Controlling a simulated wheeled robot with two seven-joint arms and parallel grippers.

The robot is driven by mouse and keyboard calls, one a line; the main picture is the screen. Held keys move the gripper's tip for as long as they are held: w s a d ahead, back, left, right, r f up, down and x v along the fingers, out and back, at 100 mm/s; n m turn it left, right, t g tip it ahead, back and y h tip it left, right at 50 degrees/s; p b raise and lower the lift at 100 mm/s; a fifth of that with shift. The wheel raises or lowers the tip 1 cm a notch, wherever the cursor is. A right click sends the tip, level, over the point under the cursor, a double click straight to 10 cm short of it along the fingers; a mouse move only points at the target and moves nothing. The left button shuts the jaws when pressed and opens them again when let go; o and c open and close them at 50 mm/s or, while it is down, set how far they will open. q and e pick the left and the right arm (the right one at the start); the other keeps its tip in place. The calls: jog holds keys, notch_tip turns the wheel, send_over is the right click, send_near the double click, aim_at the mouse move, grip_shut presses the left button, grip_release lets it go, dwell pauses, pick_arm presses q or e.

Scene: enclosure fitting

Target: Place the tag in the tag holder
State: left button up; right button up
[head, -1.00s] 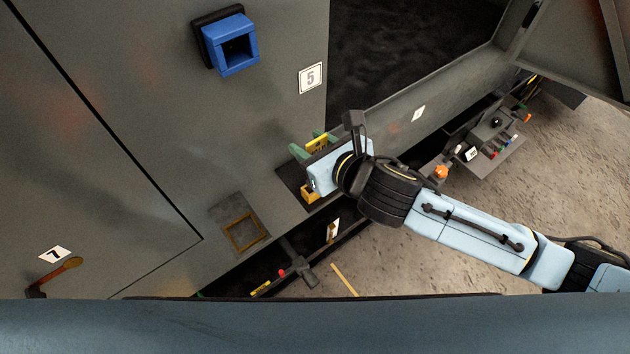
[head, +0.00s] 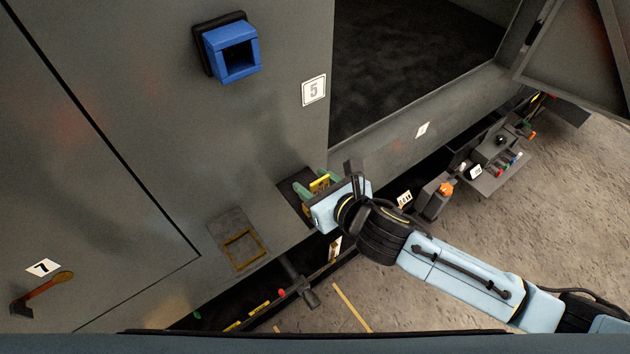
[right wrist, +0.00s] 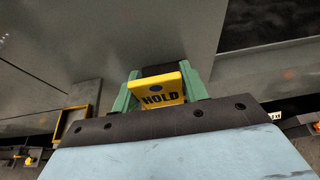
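The yellow tag (head: 320,182) is marked HOLD in the right wrist view (right wrist: 160,92). It is between the green fingers of my right gripper (head: 318,188), which appear to touch its two sides. Behind it a dark plate (head: 290,188) is fixed to the grey panel; a bit of yellow frame (head: 307,210) shows there, mostly hidden by the gripper. I cannot tell whether the tag sits inside that frame. A second dark plate with an empty yellow frame (head: 243,268) is to the left, also in the right wrist view (right wrist: 72,134). My left gripper is not in view.
An orange-brown handle (head: 50,290) is at lower left. Right of it all is a dark opening (head: 410,60) with an open door. Small devices (head: 495,160) stand below on the floor side.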

jog(key=o, duration=0.3)
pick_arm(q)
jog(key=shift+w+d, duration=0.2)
pick_arm(e)
jog(key=shift+r, duration=0.15)
